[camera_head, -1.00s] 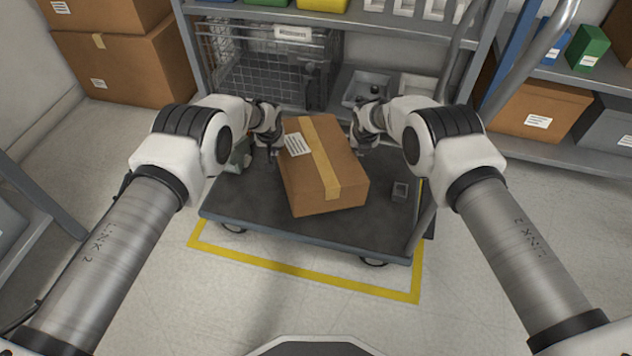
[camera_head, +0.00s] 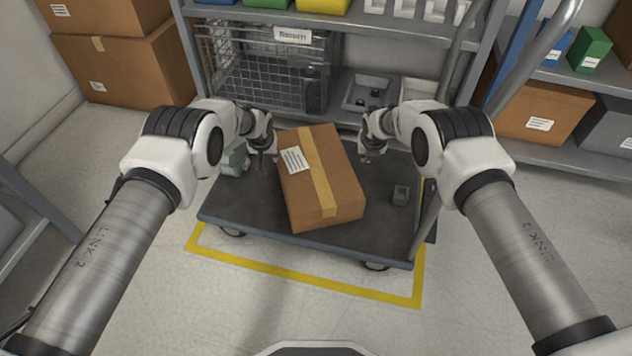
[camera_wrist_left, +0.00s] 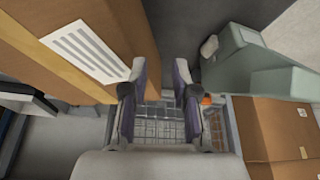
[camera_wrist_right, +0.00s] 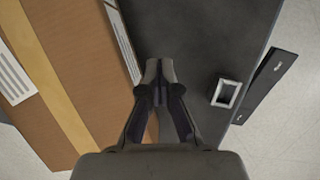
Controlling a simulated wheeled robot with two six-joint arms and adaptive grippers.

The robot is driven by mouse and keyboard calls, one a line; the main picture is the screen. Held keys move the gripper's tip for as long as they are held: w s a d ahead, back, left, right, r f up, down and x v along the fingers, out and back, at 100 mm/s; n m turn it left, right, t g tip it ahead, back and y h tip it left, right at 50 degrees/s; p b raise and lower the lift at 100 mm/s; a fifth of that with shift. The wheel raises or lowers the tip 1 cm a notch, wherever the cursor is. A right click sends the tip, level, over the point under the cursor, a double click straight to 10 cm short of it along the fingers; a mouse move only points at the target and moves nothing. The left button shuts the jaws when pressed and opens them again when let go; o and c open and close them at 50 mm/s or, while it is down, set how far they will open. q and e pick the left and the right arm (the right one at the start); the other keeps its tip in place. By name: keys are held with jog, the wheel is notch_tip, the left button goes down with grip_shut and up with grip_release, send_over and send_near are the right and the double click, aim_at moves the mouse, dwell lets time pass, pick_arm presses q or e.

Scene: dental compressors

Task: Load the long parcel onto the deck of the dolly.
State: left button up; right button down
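The long parcel (camera_head: 338,195), a brown carton with a tan tape strip and a white label, lies on the dark deck of the dolly (camera_head: 245,205), turned slightly askew. It also shows at left in the left wrist view (camera_wrist_left: 125,25) and the right wrist view (camera_wrist_right: 75,75). My left gripper (camera_head: 264,155) is open and empty beside the parcel's left side; its fingers show apart in the left wrist view (camera_wrist_left: 162,70). My right gripper (camera_head: 366,155) is off the parcel's right side, empty, its fingertips close together in the right wrist view (camera_wrist_right: 160,66). The parcel's underside is hidden.
A handle rail (camera_head: 424,215) rises at right. Shelving with a wire basket (camera_head: 262,70) stands behind. Yellow floor tape (camera_head: 300,281) runs in front.

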jog(key=c, duration=1.4)
grip_release()
jog(key=shift+c, duration=0.2)
pick_arm(q)
jog(key=shift+r, duration=0.1)
jog(key=v, duration=1.1)
jog(key=shift+s+r, duration=0.2)
jog(key=shift+r, duration=0.15)
pick_arm(e)
jog(key=v, duration=1.2)
